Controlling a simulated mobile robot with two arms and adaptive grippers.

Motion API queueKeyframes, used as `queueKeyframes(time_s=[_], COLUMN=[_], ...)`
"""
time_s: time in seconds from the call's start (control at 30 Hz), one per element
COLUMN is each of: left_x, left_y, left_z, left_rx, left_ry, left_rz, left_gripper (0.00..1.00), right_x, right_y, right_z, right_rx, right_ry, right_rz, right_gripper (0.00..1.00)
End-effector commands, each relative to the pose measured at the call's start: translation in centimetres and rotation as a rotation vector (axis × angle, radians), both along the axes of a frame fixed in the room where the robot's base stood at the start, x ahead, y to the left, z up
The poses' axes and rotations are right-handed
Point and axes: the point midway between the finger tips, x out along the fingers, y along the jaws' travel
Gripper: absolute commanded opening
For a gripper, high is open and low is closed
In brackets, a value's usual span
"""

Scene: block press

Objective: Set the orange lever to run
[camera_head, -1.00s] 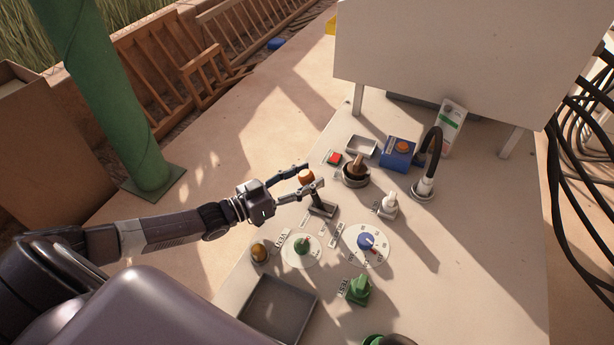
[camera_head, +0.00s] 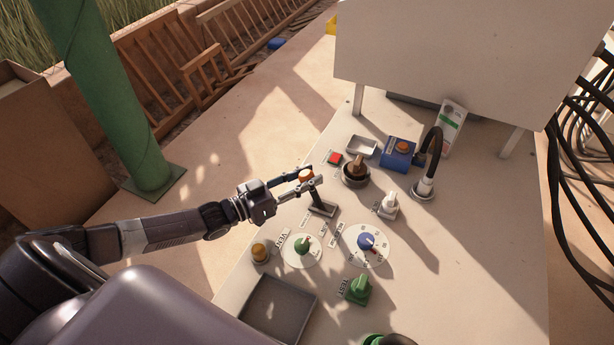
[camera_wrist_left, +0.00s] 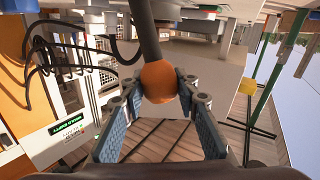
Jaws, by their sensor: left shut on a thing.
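The orange lever has an orange ball knob (camera_head: 306,175) on a dark shaft that rises from a slotted base (camera_head: 323,209) on the pale panel. My left gripper (camera_head: 308,180) is shut on the knob, with a finger on each side of it. In the left wrist view the orange knob (camera_wrist_left: 159,80) sits between the two blue-padded fingers of my left gripper (camera_wrist_left: 160,92), and the dark shaft runs up from it. Small labels lie beside the slot, but the word run is too small to make out. My right gripper is not in view.
A grey tray (camera_head: 312,305) lies at the front. A green post (camera_head: 110,100) stands at left.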

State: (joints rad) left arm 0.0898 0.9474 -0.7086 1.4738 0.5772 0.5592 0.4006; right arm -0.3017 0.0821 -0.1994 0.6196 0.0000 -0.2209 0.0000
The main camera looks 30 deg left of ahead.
Motion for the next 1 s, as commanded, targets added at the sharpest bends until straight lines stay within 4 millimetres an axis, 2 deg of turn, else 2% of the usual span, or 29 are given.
queueKeyframes(time_s=[0.27,0.5,0.8,1.0], left_x=[0.1,0.2,0.4,0.5], left_y=[-1.2,-3.7,-7.1,-8.7], left_z=[1.1,2.0,1.6,0.9], left_rx=[0.09,0.268,0.516,0.648], left_ry=[0.005,0.016,0.03,0.038], left_rz=[0.001,0.001,0.001,0.001], left_gripper=[0.0,0.0,0.0,0.0], right_x=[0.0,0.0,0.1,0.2], right_y=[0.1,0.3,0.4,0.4], right_z=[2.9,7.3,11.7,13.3], right_rx=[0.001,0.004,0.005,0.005], right_ry=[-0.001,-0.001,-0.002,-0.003], right_rz=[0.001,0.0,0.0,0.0], right_gripper=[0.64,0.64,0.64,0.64])
